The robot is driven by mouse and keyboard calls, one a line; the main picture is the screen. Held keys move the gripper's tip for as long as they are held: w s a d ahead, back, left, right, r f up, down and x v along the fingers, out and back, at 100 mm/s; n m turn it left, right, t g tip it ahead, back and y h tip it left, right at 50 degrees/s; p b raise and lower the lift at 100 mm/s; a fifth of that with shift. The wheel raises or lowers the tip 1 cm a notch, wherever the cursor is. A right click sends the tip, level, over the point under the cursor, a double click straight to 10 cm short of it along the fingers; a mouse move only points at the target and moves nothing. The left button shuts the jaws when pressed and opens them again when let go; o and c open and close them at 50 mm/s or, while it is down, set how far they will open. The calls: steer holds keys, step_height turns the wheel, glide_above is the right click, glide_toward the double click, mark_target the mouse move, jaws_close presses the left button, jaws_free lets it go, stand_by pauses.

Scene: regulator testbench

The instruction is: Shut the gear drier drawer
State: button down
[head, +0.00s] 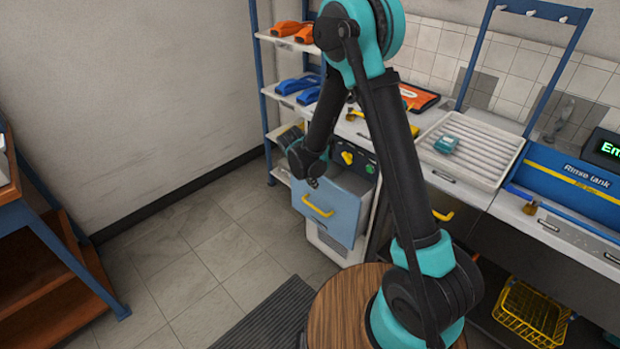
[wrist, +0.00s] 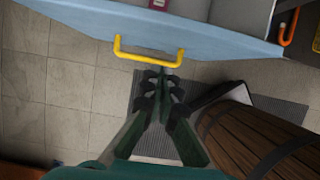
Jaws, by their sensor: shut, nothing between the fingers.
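The gear drier drawer (head: 342,212) is pulled out from its cabinet, with a light blue front and a yellow bar handle (head: 318,207). In the wrist view the drawer front (wrist: 225,42) spans the top, with the handle (wrist: 148,58) near the middle. My gripper (head: 312,183) is at the drawer front, above the handle in the head view. In the wrist view its shut, empty fingers (wrist: 163,78) point at the handle, just below it in the picture. I cannot tell whether they touch. The arm hides part of the drawer's inside.
The drier's dark panel with a yellow knob (head: 347,157) is above the drawer. Shelves with orange (head: 287,29) and blue (head: 297,84) items stand behind. A ribbed tray (head: 480,150) and a blue rinse tank (head: 570,185) are at right.

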mark_target(321, 180)
steer(key=shift+w+d+f, duration=0.2)
steer(key=shift+w+d, duration=0.35)
steer(key=shift+w, duration=0.1)
steer(key=shift+w+d+f, duration=0.15)
steer(key=shift+w+d, duration=0.4)
steer(key=shift+w, duration=0.05)
steer(key=shift+w+d, duration=0.3)
steer(key=shift+w, duration=0.1)
steer(key=w+d, duration=0.3)
steer(key=shift+w, duration=0.3)
